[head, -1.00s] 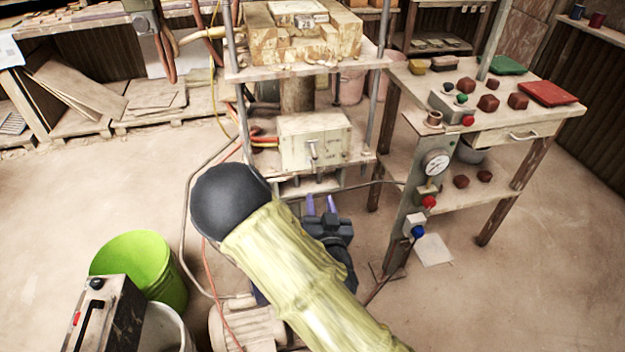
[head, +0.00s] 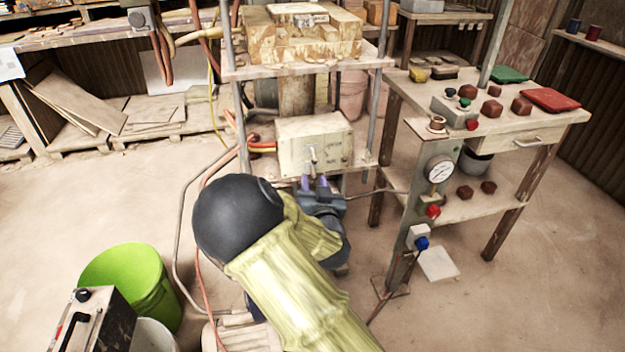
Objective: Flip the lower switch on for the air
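A cream switch box (head: 290,150) sits on the lower shelf of the press frame. A small metal lever (head: 313,153) stands out from its front face; I cannot tell clearly which way it is set. My gripper (head: 314,183) is just below and in front of the box, with its two purple fingertips apart and nothing seen between them. The fingertips are close under the lever; whether they touch the box is unclear. Part of my gripper is hidden behind my own arm. Another grey box (head: 139,18) hangs higher up at the top left.
A post at the right carries a gauge (head: 439,169), a red knob (head: 433,211) and a blue knob (head: 422,243). A bench (head: 480,130) with tiles stands behind it. Hoses run left of the press. A green bucket (head: 130,280) stands at the lower left.

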